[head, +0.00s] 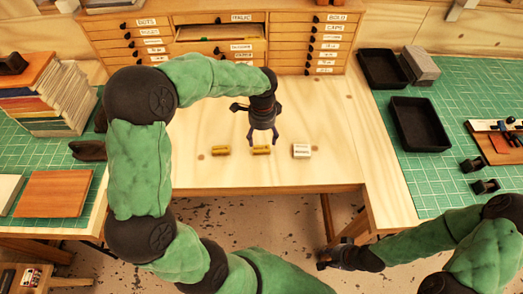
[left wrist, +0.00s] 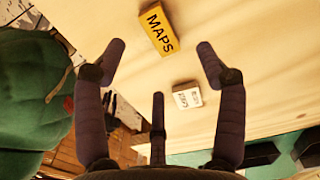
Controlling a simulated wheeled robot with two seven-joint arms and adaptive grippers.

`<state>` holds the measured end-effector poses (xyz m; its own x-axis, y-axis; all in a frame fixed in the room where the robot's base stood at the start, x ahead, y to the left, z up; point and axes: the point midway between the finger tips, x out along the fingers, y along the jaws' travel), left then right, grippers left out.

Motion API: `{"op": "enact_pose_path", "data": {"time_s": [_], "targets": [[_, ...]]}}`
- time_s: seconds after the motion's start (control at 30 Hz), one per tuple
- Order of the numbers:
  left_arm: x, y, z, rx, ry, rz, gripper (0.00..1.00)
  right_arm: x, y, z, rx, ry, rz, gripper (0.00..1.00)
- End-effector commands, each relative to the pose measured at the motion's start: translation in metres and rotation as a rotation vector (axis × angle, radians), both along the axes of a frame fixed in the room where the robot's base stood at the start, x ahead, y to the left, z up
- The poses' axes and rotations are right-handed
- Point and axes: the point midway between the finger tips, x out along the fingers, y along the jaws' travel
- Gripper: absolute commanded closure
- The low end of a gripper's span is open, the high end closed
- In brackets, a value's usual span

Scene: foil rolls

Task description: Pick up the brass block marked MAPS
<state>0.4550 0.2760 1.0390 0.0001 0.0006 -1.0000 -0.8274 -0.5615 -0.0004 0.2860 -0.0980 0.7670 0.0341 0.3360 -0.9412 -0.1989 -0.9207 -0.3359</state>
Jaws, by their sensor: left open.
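A brass block marked MAPS (left wrist: 159,28) shows at the top of the left wrist view, lying flat on the pale wooden table. It appears to be the middle block (head: 261,150) in the head view, where its lettering is unreadable. My left gripper (head: 263,140) points down just above and behind this block, open and empty. Its spread fingers (left wrist: 160,52) frame the left wrist view, with the block beyond them and not between them. My right gripper (head: 338,259) is low beyond the table's front edge; its fingers are too unclear to judge.
Another brass block (head: 221,151) lies to the left and a white labelled block (head: 301,151) to the right. Wooden drawers (head: 215,40) stand behind. Black trays (head: 420,124) sit on the right-hand green mat. Bare table surrounds the row.

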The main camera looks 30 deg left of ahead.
Motion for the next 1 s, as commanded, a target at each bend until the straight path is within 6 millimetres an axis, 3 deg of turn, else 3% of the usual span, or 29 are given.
{"op": "enact_pose_path", "data": {"time_s": [0.1, 0.37, 0.7, 0.93, 0.97, 1.0], "targets": [[0.0, 0.0, -0.016, -0.001, 0.002, 0.001, 0.29, 0.0, 0.0, -0.004, 0.0, 0.0, 0.0, 0.7], [-0.002, 0.0, -0.028, -0.001, 0.001, 0.001, 0.29, 0.0, 0.0, -0.006, 0.0, 0.0, 0.0, 0.7], [-0.006, 0.001, -0.071, -0.001, 0.001, 0.0, 0.29, 0.0, 0.0, -0.017, 0.0, 0.0, 0.0, 0.7], [-0.006, 0.001, -0.073, -0.001, -0.001, 0.0, 0.29, 0.0, 0.0, -0.016, 0.0, 0.0, 0.0, 0.7], [-0.006, 0.001, -0.073, -0.001, -0.001, 0.0, 0.32, 0.0, 0.0, -0.016, 0.0, 0.0, 0.0, 0.7], [-0.006, 0.001, -0.073, -0.001, -0.001, 0.0, 0.43, 0.0, 0.0, -0.016, 0.0, 0.0, 0.0, 0.7]]}}
